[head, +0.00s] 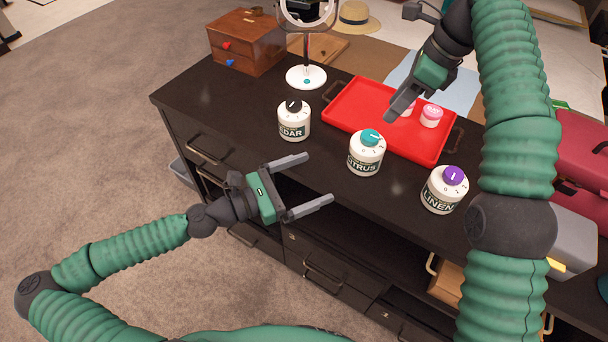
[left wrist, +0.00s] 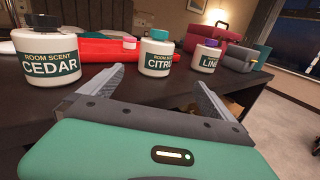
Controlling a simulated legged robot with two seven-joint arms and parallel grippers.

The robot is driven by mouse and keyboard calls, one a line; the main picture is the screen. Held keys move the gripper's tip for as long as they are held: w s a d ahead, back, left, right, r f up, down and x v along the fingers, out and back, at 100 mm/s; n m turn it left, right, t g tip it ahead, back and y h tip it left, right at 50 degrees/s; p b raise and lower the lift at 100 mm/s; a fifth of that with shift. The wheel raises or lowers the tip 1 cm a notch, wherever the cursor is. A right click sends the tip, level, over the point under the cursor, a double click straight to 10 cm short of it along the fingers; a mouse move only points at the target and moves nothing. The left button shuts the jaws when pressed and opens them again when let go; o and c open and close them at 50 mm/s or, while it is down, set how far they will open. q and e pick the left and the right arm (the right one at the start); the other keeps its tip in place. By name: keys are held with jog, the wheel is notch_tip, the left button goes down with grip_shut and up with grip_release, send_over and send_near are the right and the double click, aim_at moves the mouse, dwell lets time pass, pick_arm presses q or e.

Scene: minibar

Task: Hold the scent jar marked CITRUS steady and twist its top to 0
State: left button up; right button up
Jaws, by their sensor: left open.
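The CITRUS jar (head: 364,165) is a white jar with a dark label and a teal top (head: 371,138), upright near the front edge of the dark counter. Small dial marks show around the top, but the setting is too small to read. In the left wrist view the CITRUS jar (left wrist: 156,58) stands beyond and between the fingers. My left gripper (head: 318,178) is open and empty, in front of the counter edge and left of the jar, not touching it. My right gripper (head: 394,112) points down above the red tray, behind and right of the jar; its finger gap is not clear.
The CEDAR jar (head: 293,125) with a black top stands left, and the LINEN jar (head: 441,196) with a purple top stands right. A mirror stand (head: 306,77) and wooden box (head: 243,45) are further back.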

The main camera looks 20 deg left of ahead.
aim_at(368, 151)
pick_arm(q)
jog(key=shift+w+a+r+n, duration=0.15)
jog(key=shift+w+a+n, duration=0.05)
jog(key=shift+a+n, duration=0.3)
jog(key=shift+w+d, duration=0.25)
jog(key=shift+d, duration=0.1)
jog(key=x, duration=1.6)
jog(key=shift+w+r, duration=0.1)
jog(key=shift+r, duration=0.1)
